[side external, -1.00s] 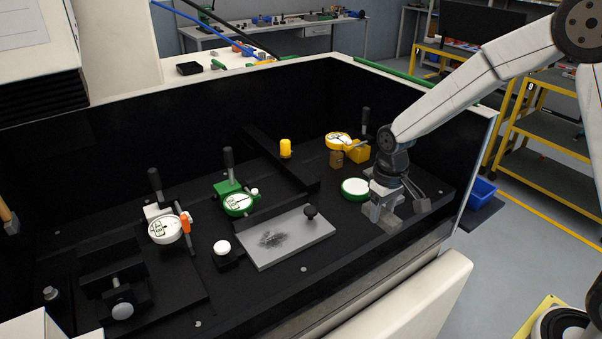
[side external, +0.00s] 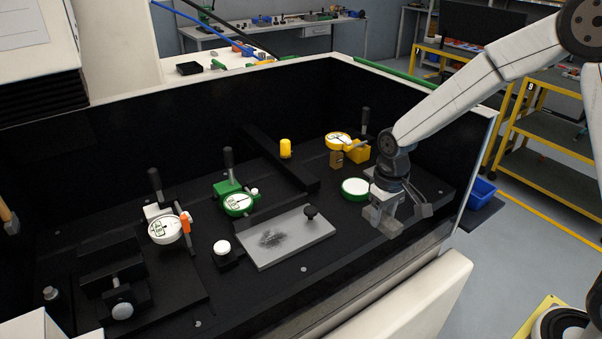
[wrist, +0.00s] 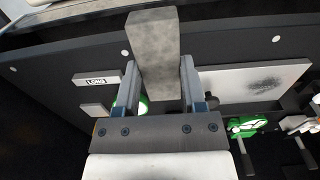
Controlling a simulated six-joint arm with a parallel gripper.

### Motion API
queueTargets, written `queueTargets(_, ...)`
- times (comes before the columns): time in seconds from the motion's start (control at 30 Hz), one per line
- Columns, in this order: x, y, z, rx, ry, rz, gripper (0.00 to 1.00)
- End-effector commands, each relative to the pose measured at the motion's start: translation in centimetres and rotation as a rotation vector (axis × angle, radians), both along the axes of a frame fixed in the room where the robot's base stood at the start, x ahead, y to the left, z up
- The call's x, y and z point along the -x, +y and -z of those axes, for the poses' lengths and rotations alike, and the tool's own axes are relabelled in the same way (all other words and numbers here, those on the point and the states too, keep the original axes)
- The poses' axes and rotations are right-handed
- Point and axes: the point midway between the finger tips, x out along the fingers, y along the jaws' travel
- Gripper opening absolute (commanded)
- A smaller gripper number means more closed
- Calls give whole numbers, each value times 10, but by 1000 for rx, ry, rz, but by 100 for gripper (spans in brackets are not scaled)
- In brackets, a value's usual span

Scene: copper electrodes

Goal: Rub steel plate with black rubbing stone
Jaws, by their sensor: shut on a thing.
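The steel plate (side external: 300,240) lies flat on the black board in the side view, with a dark scuffed patch on it and a black knob at its right end. It also shows in the wrist view (wrist: 225,85), right of my gripper. My gripper (wrist: 160,72) is shut on a grey rectangular block (wrist: 153,40), which looks grey rather than black and sticks out beyond the fingers. In the side view my gripper (side external: 386,203) holds the block (side external: 383,222) to the right of the plate, apart from it. I cannot tell whether the block touches the board.
A green-rimmed white disc (side external: 355,187) sits close to my gripper. A green gauge (side external: 237,204), a white gauge (side external: 165,230) and a yellow gauge (side external: 338,142) stand on the board. A black bar (side external: 280,160) runs behind the plate. Dark walls enclose the board.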

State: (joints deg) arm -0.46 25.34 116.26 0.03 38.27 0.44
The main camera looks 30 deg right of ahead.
Motion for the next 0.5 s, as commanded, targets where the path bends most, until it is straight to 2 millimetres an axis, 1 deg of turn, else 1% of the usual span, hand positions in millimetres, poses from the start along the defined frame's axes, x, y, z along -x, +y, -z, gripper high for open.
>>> queueTargets(0.17, -18, 10, -2, 0, -2, -3, 5)
queueTargets(0.27, -33, 20, -4, 0, -3, -4, 5)
queueTargets(0.5, -72, 52, -10, 0, -3, -4, 5)
